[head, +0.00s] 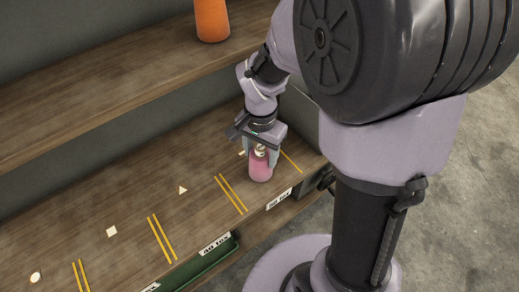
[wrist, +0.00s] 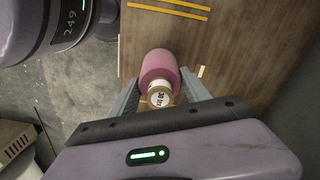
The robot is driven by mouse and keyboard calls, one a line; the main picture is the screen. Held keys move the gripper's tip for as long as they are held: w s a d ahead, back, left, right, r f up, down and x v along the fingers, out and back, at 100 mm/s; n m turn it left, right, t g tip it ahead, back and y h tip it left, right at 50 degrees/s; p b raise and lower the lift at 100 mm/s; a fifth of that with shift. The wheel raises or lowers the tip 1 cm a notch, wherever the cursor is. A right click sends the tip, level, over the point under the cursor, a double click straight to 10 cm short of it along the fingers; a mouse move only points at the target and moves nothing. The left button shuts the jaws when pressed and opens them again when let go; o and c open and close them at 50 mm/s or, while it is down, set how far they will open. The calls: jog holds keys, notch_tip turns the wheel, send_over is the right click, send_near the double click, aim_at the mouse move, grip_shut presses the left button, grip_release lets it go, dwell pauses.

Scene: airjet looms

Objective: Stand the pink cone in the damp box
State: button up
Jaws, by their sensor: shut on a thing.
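The pink cone (head: 260,170) is upright at the right end of the lower wooden shelf, in the bay nearest the shelf end. My gripper (head: 262,148) is over it from above, shut on its narrow top. In the wrist view the pink cone (wrist: 160,66) shows between my gripper's fingers (wrist: 160,92), with a pale labelled top. I cannot tell whether its base touches the shelf. No box clearly marked as the damp box shows; a green container (head: 205,264) is partly visible below the shelf's front edge.
The lower shelf (head: 75,225) has yellow line pairs and small pale markers: a triangle (head: 183,190), a square (head: 111,231) and a disc (head: 35,277). White labels (head: 215,244) are on its front edge. An orange cone (head: 211,20) stands on the upper shelf (head: 120,85), above the lower one.

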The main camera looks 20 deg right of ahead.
jog(key=shift+f, duration=0.2)
jog(key=o, duration=1.6)
jog(key=shift+o, duration=0.2)
jog(key=shift+r, duration=0.1)
notch_tip(320, 180, up, 12)
jog(key=p, duration=0.5)
jog(key=shift+r, duration=0.15)
jog(key=s+a+r+n+t+y, duration=0.1)
jog(key=s+a+r+n+t, duration=0.1)
jog(key=s, duration=0.4)
jog(key=s+a+r+n+t+y, duration=0.1)
jog(key=s+a+r+n+t, duration=0.1)
jog(key=s+r, duration=0.4)
jog(key=shift+s+r+n+t, duration=0.35)
jog(key=shift+r+n+t, duration=0.15)
jog(key=shift+n+t, duration=0.3)
